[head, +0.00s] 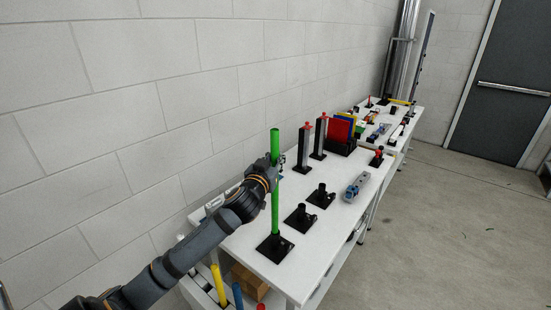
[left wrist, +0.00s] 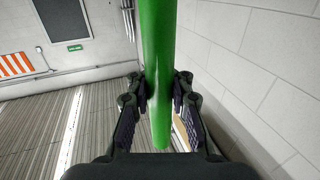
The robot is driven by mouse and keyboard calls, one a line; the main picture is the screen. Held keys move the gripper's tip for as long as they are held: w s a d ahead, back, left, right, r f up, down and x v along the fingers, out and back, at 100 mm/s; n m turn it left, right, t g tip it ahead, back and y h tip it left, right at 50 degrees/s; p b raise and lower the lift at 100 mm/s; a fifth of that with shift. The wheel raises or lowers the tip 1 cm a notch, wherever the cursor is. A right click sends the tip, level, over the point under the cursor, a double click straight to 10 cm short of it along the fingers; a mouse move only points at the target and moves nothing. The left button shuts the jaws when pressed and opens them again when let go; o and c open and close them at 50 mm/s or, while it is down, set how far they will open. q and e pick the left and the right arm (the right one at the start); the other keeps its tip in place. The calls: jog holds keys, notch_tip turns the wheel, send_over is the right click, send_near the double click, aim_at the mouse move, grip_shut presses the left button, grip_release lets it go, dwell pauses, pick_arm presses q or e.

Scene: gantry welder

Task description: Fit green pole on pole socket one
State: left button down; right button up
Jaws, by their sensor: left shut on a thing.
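The green pole (head: 275,205) stands upright at the near end of the white table. My left gripper (head: 272,168) is shut on it in its upper half; the left wrist view also shows the pole (left wrist: 158,60) between the two fingers (left wrist: 160,100). The pole's lower end meets the nearest black pole socket (head: 267,250) on its square base. I cannot tell whether it is seated inside or only resting over it. Two more black sockets, a middle one (head: 292,222) and a farther one (head: 314,201), stand empty behind it. My right gripper is not in view.
Two grey posts with red tops (head: 302,150) stand behind on the white table (head: 318,240). A blue-grey tool (head: 356,187) lies to the right. Yellow (head: 218,285) and blue (head: 237,295) poles stand below the table's left edge. A block wall runs close along the left.

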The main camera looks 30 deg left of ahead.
pick_arm(q)
jog(key=shift+w, duration=0.3)
notch_tip(320, 180, down, 9)
jog(key=b, duration=0.7)
jog(key=c, duration=1.1)
grip_release()
dwell(0.4)
jog(key=v, duration=0.7)
jog(key=shift+s, duration=0.25)
